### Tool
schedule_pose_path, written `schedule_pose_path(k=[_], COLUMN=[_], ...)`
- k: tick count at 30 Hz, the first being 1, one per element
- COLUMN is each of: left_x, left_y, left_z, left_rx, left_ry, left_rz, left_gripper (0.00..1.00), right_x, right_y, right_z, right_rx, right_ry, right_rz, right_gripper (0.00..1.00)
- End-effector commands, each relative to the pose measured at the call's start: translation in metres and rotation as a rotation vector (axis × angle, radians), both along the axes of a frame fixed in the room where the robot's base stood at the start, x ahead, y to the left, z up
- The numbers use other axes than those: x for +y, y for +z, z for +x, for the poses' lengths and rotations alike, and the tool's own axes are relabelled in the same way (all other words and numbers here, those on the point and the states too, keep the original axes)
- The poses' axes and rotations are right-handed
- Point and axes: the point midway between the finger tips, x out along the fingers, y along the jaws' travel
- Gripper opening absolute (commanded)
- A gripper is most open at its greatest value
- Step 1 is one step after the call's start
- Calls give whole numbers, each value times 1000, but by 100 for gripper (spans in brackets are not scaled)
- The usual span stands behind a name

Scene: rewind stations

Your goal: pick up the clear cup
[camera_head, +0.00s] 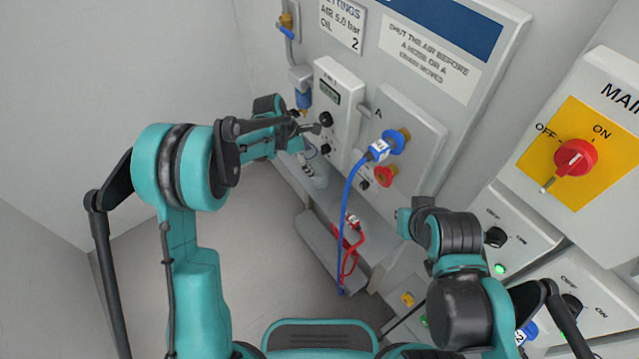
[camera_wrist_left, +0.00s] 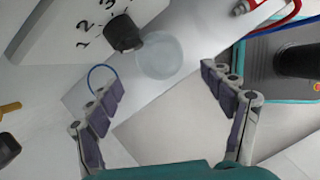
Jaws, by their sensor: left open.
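The clear cup (camera_head: 316,174) stands on the narrow ledge under the wall panel, partly hidden by my left gripper. In the left wrist view the cup (camera_wrist_left: 161,56) is a faint translucent round shape just beyond the fingertips. It is beside a dark knob on a numbered face. My left gripper (camera_head: 308,143) is above and close to the cup in the head view. In the wrist view its fingers (camera_wrist_left: 160,82) are spread wide with nothing between them. My right arm shows at the lower right of the head view, but its gripper fingers do not show.
A blue hose (camera_head: 347,215) hangs from the panel's blue fitting, right of the cup. A red hose (camera_head: 350,247) hangs lower. The wall unit with its dial (camera_head: 326,119) is close behind my left gripper. The floor to the left is clear.

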Motion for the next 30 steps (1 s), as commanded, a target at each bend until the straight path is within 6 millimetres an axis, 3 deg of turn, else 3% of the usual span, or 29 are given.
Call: schedule_pose_path(k=[10,17,25,30], left_x=[-14,-18,-33,-35], left_y=[-39,-50,-87,-92], left_z=[8,9,13,13], left_rx=[51,49,49,48], left_ry=[64,63,62,63], left_rz=[-22,-22,-22,-22], left_gripper=[81,81,81,81], right_x=[0,0,0,0], right_y=[-10,-13,-29,-30], right_z=[0,0,0,0], right_rx=[0,0,0,0], right_ry=[0,0,0,0], right_rz=[0,0,0,0], right_gripper=[0,0,0,0])
